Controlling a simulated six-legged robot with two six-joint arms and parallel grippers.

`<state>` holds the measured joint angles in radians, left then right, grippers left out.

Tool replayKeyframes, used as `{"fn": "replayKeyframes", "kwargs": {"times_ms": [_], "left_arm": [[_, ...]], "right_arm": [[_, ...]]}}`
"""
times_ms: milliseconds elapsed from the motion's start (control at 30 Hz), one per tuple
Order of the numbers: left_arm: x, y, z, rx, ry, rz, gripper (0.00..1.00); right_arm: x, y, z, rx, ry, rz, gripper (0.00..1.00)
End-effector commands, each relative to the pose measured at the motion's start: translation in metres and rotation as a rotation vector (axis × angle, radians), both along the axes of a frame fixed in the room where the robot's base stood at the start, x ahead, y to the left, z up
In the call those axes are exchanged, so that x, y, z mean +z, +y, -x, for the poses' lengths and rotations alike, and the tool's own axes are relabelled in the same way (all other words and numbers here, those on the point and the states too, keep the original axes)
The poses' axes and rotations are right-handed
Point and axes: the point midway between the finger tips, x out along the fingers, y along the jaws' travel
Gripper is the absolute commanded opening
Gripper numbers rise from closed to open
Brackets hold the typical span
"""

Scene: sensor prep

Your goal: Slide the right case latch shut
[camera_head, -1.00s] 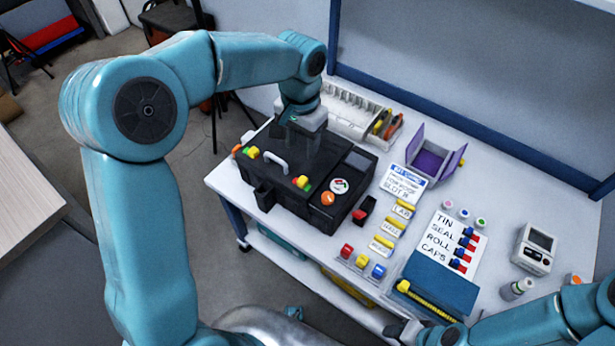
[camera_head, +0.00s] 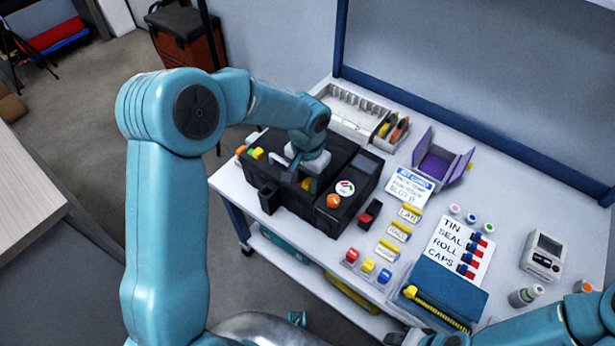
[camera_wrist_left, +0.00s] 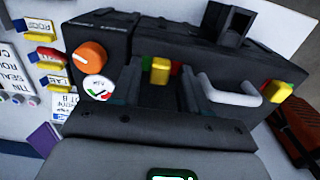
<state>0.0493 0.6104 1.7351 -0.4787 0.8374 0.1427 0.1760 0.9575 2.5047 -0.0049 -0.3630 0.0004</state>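The black case (camera_head: 330,170) stands on the white table. Its right latch, a yellow slider with red and green beside it, shows in the left wrist view (camera_wrist_left: 160,70) and is partly covered by my left gripper in the head view (camera_head: 306,185). My left gripper (camera_head: 310,184) points down at this latch. In the left wrist view its dark fingers (camera_wrist_left: 158,92) are apart, with the yellow slider between and just beyond them; contact cannot be told. The left latch (camera_wrist_left: 279,91) lies past the pale carry handle (camera_wrist_left: 232,93). My right gripper (camera_head: 410,338) is partly visible at the bottom edge.
An orange knob (camera_head: 333,201) and a round gauge sticker (camera_head: 345,188) are on the case near the right latch. A small black and red block (camera_head: 370,212) lies beside the case. A purple open box (camera_head: 436,165) and label cards stand farther right.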

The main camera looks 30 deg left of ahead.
Motion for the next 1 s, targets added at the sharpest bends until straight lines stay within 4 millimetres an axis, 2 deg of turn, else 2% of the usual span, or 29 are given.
{"fn": "replayKeyframes", "kwargs": {"times_ms": [33, 100, 133, 267, 467, 667, 700, 767, 800, 1000], "left_arm": [[0.0, 0.0, 0.0, 0.0, 0.0, 0.0, 0.26], [0.0, 0.0, 0.0, 0.0, 0.0, 0.0, 0.03], [0.0, 0.0, 0.0, 0.0, 0.0, 0.0, 0.0], [0.0, 0.0, 0.0, 0.0, 0.0, 0.0, 0.0], [0.0, 0.018, -0.003, 0.002, -0.001, -0.001, 0.0], [0.001, 0.019, -0.003, 0.0, -0.002, -0.003, 0.0], [0.001, 0.02, -0.003, 0.0, -0.002, -0.003, 0.26], [0.001, 0.02, -0.003, 0.0, -0.002, -0.003, 0.45], [0.001, 0.019, -0.003, 0.0, -0.002, -0.003, 0.49], [0.0, 0.019, -0.003, 0.0, 0.0, -0.002, 0.49]], "right_arm": [[0.0, 0.0, 0.0, 0.0, 0.0, 0.0, 0.49], [0.0, 0.0, 0.0, 0.0, 0.0, 0.0, 0.49], [0.0, 0.0, 0.0, 0.0, 0.0, 0.0, 0.49], [0.0, 0.0, 0.0, 0.0, 0.0, 0.0, 0.49], [0.001, 0.0, 0.0, 0.0, 0.0, 0.0, 0.49], [0.001, 0.0, 0.0, 0.0, 0.0, 0.0, 0.49], [0.001, 0.0, 0.0, 0.0, 0.0, 0.0, 0.49], [0.001, 0.0, 0.0, 0.0, 0.0, 0.0, 0.49], [0.001, 0.0, 0.0, 0.0, 0.0, 0.0, 0.49], [0.001, 0.0, 0.0, 0.0, 0.0, 0.0, 0.49]]}}
